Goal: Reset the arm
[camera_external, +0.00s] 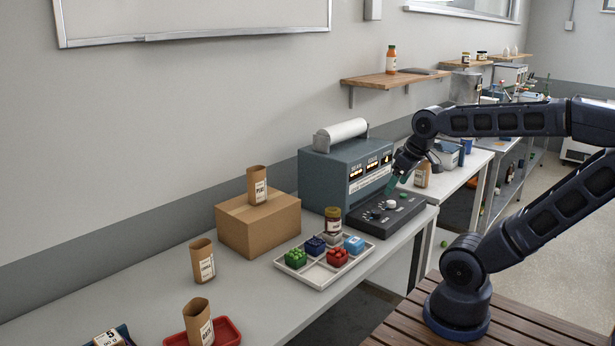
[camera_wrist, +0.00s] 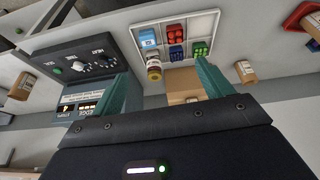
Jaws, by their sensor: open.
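My gripper (camera_external: 394,184) is raised above the black control panel (camera_external: 372,221) of the blue-grey machine (camera_external: 345,172), fingers pointing down. In the wrist view, my gripper (camera_wrist: 165,68) shows two teal fingers spread wide apart with nothing held between them. The panel (camera_wrist: 70,55) with its knobs lies at the left of that view. My arm reaches in from the right of the external view, with its elbow bent high.
A cardboard box (camera_external: 258,226) carries a brown paper cup (camera_external: 257,187). More cups and a red tray (camera_external: 229,330) stand front left. A wooden shelf (camera_external: 392,79) is above.

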